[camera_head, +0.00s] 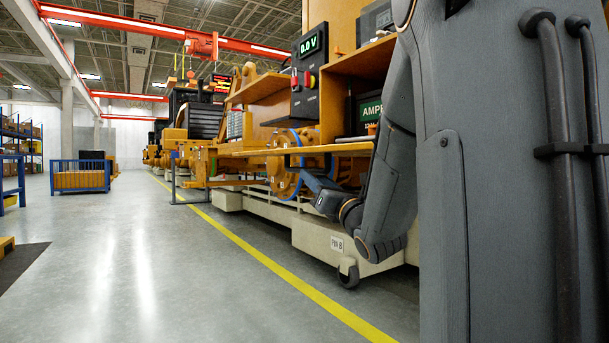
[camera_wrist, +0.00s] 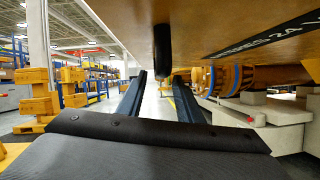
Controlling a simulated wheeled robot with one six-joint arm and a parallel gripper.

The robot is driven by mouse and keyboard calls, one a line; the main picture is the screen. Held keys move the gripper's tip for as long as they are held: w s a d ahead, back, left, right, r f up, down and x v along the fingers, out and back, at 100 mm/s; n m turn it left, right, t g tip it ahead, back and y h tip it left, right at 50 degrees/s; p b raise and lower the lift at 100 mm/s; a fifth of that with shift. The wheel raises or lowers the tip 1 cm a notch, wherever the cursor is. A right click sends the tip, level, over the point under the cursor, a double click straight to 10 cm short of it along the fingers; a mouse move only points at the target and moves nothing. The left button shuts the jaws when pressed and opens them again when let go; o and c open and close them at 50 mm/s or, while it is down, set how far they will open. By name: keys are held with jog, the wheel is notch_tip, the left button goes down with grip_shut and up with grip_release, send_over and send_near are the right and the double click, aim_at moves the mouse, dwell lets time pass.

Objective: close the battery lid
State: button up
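The battery lid (camera_head: 300,150) is an orange panel standing out level from the bottom of the open battery box (camera_head: 333,92). In the wrist view the underside of the lid (camera_wrist: 235,25) fills the top, with dark lettering partly in view. A black handle (camera_wrist: 162,52) hangs from it. My gripper (camera_wrist: 157,78) is under the lid, its two dark fingers apart and empty, with the handle above and between them in the picture. Whether it touches the handle I cannot tell. In the head view my gripper (camera_head: 315,182) is small and dark below the lid. A battery (camera_head: 368,108) shows inside the box.
A panel reading 0.0 V (camera_head: 310,45) stands left of the box. A blue-ringed drum (camera_head: 290,165) and a pale carrier base (camera_head: 330,240) lie below the lid. Orange stacks (camera_wrist: 40,95) stand left in the wrist view.

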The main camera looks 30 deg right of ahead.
jog(key=b+x, duration=0.2)
jog(key=x, duration=0.4)
jog(key=shift+w, duration=0.1)
grip_shut()
